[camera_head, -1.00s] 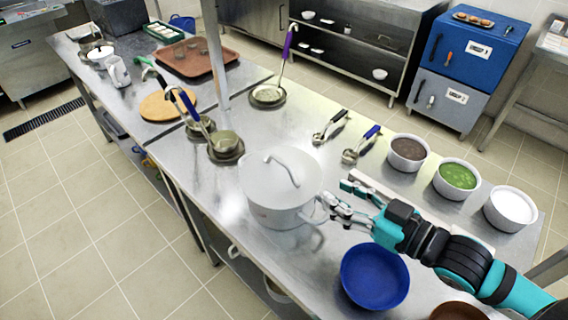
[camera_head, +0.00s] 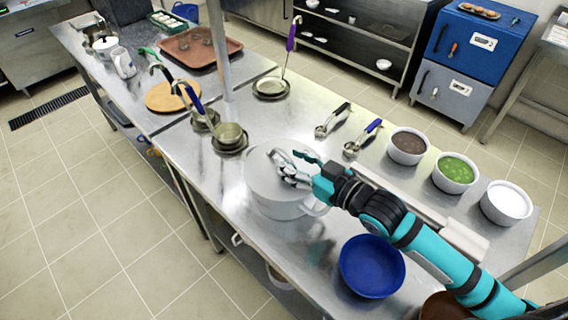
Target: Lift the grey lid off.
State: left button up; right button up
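The grey lid (camera_head: 262,180) sits level on the large light grey stockpot (camera_head: 275,208) on the steel table, in the middle of the head view. My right gripper (camera_head: 286,164) is over the lid at its arched handle, reaching in from the right. The fingers overlap the handle and hide most of it. I cannot tell whether they are closed on it or still apart around it. My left gripper is not in view.
A blue bowl (camera_head: 372,265) stands right in front of the pot, under my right arm. Bowls of brown (camera_head: 408,147), green (camera_head: 455,173) and white (camera_head: 506,203) food line the right. Ladles (camera_head: 229,138) stand behind left of the pot; a post (camera_head: 217,50) rises farther back.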

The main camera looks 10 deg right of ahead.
aim_at(291, 159)
jog(key=x, duration=0.3)
jog(key=shift+w+a, duration=0.1)
jog(key=shift+w, duration=0.05)
jog(key=shift+c, duration=0.5)
grip_shut()
jog(key=shift+r, duration=0.1)
